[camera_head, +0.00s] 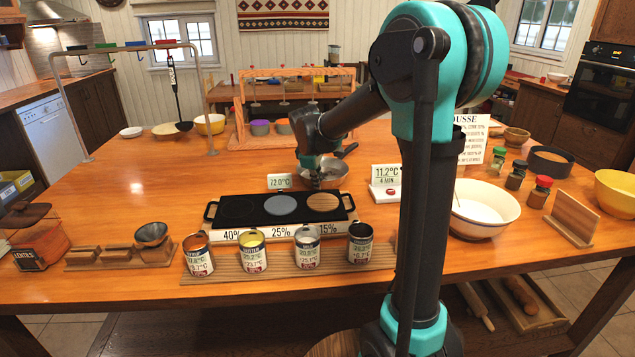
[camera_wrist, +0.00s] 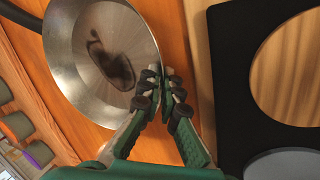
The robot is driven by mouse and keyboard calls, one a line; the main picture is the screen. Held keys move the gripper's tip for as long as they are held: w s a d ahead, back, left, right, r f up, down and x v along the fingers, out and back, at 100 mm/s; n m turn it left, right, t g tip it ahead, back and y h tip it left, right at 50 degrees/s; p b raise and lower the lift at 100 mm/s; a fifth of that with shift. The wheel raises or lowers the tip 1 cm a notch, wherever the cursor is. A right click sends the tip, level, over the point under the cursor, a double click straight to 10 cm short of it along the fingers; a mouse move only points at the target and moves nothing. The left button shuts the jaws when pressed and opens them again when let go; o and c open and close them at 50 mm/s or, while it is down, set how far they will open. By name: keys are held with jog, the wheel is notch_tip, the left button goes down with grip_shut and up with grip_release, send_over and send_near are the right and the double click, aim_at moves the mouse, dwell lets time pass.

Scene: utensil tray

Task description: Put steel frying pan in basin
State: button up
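The steel frying pan (camera_head: 333,174) is behind the black tray in the head view, partly hidden by my gripper. In the wrist view the pan (camera_wrist: 100,60) shows its shiny inside, with a dark handle leaving at the upper left. My gripper (camera_head: 318,180) is at the pan's near left side. In the wrist view my gripper (camera_wrist: 166,80) has its fingertips close together at the rim, one inside and one outside, apparently pinching it. A wide white basin (camera_head: 483,222) with pale contents stands right of my arm.
The black tray (camera_head: 240,219) with round insets lies in front of the pan. Several cans (camera_head: 253,251) stand before it. A temperature sign (camera_head: 385,196) stands between pan and basin. A wooden stand (camera_head: 574,218) and spice jars (camera_head: 516,175) are right of the basin.

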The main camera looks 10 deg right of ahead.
jog(key=shift+o, duration=0.8)
